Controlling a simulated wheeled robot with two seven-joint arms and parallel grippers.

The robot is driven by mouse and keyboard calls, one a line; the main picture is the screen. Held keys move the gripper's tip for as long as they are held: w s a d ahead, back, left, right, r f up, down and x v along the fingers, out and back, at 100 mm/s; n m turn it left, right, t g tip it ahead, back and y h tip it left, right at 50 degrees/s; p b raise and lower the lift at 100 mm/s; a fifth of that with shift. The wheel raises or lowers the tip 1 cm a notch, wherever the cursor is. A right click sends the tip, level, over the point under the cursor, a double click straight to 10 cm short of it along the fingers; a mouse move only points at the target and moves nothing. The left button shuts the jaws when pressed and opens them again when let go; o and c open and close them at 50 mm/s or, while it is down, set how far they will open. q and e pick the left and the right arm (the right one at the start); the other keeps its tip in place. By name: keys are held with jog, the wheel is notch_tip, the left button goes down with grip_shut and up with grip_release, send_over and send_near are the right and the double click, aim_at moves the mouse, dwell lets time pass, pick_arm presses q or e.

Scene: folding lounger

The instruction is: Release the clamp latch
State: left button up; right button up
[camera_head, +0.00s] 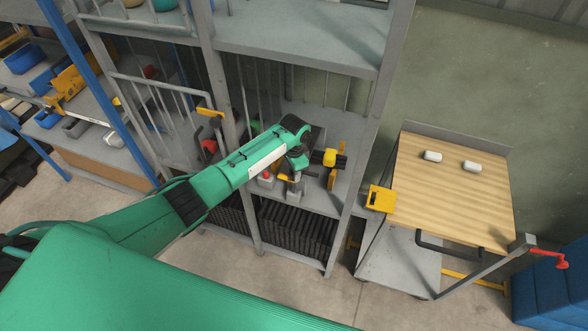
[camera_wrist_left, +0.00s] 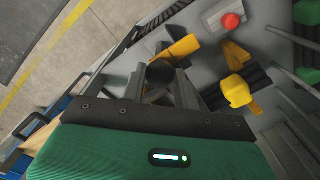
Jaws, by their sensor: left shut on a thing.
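My left gripper (camera_head: 297,163) reaches into the middle bay of the grey shelving, over a small metal fixture (camera_head: 293,187) with yellow parts. In the left wrist view the gripper (camera_wrist_left: 161,88) is shut on a dark, round-ended handle (camera_wrist_left: 160,72). A yellow arm (camera_wrist_left: 182,47) lies just beyond the fingertips; I take these parts to be the clamp latch, though the join between them is hidden. A yellow knob (camera_head: 330,157) stands close to the right of the gripper and also shows in the wrist view (camera_wrist_left: 237,91). My right gripper is not in view.
A red button (camera_head: 266,174) sits left of the fixture; it also shows in the wrist view (camera_wrist_left: 231,21). A grey shelf post (camera_head: 362,130) stands to the right. Beyond it is a wood-topped cart (camera_head: 450,195) with two white blocks. A barred gate (camera_head: 160,115) is on the left.

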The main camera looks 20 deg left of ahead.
pick_arm(q)
jog(key=shift+w+r, duration=0.1)
dwell(0.3)
jog(key=o, duration=1)
jog(key=shift+c, duration=0.2)
jog(key=shift+r, duration=0.4)
notch_tip(320, 180, up, 13)
jog(key=b, duration=0.4)
